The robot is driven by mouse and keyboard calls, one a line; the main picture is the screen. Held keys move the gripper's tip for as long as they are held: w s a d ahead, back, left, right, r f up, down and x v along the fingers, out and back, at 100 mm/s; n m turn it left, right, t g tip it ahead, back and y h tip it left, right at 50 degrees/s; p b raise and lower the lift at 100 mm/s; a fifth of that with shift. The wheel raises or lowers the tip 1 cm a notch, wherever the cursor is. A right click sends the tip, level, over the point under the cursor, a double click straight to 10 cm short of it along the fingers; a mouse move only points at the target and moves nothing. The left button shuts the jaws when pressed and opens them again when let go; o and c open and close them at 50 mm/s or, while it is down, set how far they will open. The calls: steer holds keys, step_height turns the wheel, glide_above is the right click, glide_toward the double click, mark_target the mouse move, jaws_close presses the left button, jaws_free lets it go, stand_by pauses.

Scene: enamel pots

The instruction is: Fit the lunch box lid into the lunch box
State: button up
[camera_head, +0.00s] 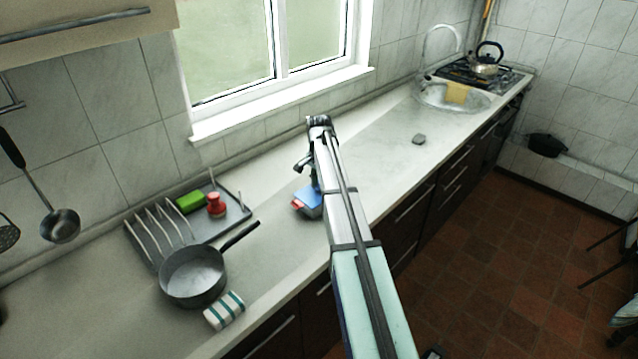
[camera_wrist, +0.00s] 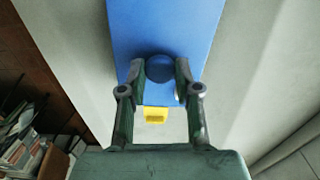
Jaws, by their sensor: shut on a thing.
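The blue lid (camera_wrist: 165,25) fills the top middle of the wrist view, with a round blue knob (camera_wrist: 160,68) on it. My gripper (camera_wrist: 160,72) has its two fingers closed on either side of this knob. A small yellow piece (camera_wrist: 157,115) shows at the lid's near edge. In the head view a blue thing (camera_head: 309,197) with pale and reddish parts below it shows at the counter, left of my arm. My arm partly covers it. I cannot tell lid from lunch box there, nor whether they touch.
A grey dish rack (camera_head: 147,238) holds a green sponge (camera_head: 190,202) and a red item (camera_head: 216,205). A small grey object (camera_head: 419,139) lies toward the sink (camera_head: 475,101). The counter between is clear.

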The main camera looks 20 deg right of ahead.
stand_by(0.4)
steer(key=o, duration=1.1)
steer(key=shift+r, duration=0.1)
